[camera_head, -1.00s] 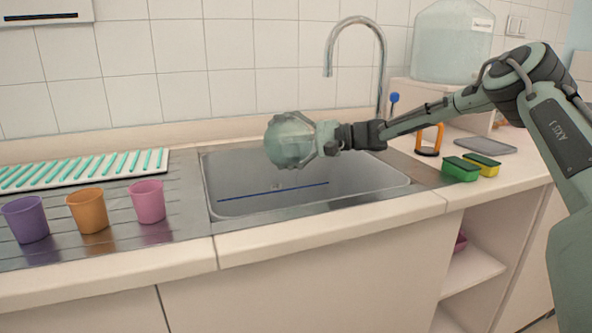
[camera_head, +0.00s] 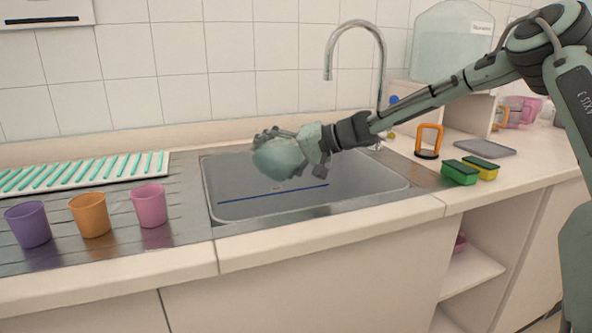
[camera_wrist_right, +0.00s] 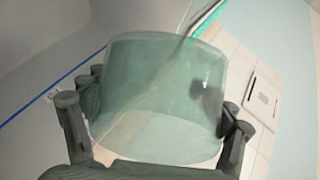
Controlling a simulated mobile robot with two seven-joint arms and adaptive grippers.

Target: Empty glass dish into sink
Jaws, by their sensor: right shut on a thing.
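The glass dish (camera_head: 278,158) is a clear, greenish round vessel. It is tilted over the left part of the sink (camera_head: 345,190). My right gripper (camera_head: 283,146) is shut on it, with fingers on both sides of the glass. In the right wrist view the dish (camera_wrist_right: 158,95) fills the middle, between the fingers of my right gripper (camera_wrist_right: 155,125). I cannot make out any liquid in it or pouring from it. My left gripper is not in view.
Purple (camera_head: 28,224), orange (camera_head: 90,215) and pink (camera_head: 150,205) cups stand on the drainboard, left of the sink. A white rack with green strips (camera_head: 85,170) lies behind them. The faucet (camera_head: 381,75) rises behind the sink. Sponges (camera_head: 460,172) lie at right.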

